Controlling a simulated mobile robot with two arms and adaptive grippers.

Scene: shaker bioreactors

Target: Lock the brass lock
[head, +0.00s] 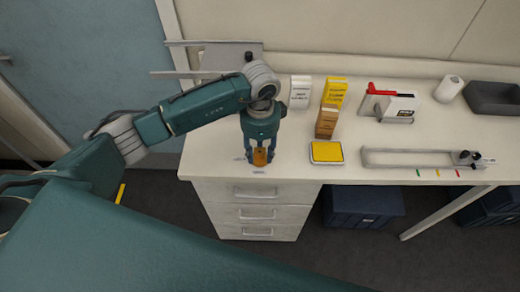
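The brass lock (259,157) is a small gold-orange body at the left end of the white counter, near its front edge. My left gripper (260,155) points down over it from above, with one finger on each side of the lock. The fingers are very close to its sides; whether they press on it is too small to tell. The gripper covers the upper part of the lock, so its shackle is hidden. My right gripper is not in view.
Right of the lock are a yellow-topped pad (326,152), a brown box (326,122), a yellow box (335,92) and a white box (300,92). A red-and-white device (392,106), a paper roll (449,88) and a grey tray (492,96) stand farther right. Drawers (255,205) are below.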

